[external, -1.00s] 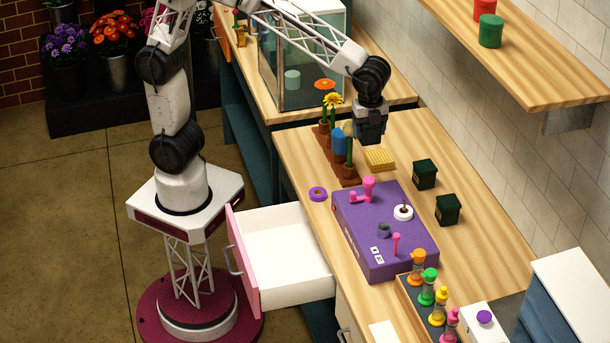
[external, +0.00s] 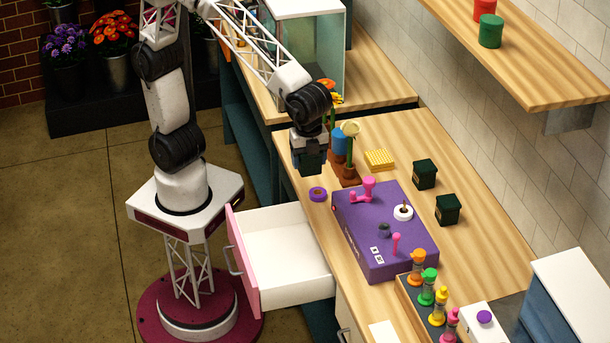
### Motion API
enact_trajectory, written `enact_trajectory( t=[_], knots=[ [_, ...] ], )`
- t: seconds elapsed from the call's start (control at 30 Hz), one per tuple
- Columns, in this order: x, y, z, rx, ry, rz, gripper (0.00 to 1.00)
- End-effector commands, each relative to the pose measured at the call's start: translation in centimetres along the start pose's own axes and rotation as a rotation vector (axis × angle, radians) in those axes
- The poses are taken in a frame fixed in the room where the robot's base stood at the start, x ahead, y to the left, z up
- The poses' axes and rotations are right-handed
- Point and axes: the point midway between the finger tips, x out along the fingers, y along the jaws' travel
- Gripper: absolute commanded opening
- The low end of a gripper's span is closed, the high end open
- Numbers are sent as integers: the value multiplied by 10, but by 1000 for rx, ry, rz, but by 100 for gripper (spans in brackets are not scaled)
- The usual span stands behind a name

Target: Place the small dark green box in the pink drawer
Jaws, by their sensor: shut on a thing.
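My gripper (external: 309,150) is shut on a small dark green box (external: 312,164) and holds it in the air above the left edge of the wooden table. The pink drawer (external: 241,262) is pulled open below, to the left of the table, and its white inside looks empty. The held box is up and to the right of the drawer. Two similar dark green boxes (external: 424,174) (external: 447,210) stand on the table at the right. The fingertips are dark and hard to tell from the box.
A purple machine (external: 372,240) with pink levers stands on the table beside the drawer. A purple tape roll (external: 318,194) lies near the table edge. A brown flower rack (external: 348,175), a yellow block (external: 380,160) and a rack of colored bottles (external: 428,290) are also there.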

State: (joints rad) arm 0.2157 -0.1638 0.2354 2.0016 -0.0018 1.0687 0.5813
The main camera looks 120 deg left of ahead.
Motion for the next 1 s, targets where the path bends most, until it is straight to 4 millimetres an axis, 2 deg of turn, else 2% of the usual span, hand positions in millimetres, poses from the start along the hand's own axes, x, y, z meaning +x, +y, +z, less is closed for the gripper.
enact_trajectory(
  t=[0.1,0.3,0.63,0.87,1.0],
  knots=[
    [0,26,-5,3,1,-1,38],
    [2,63,-10,-2,0,0,38],
    [7,104,-12,-9,-1,1,38],
    [68,102,-11,-11,-5,2,38],
    [113,101,-11,-11,-7,3,38]
  ],
)
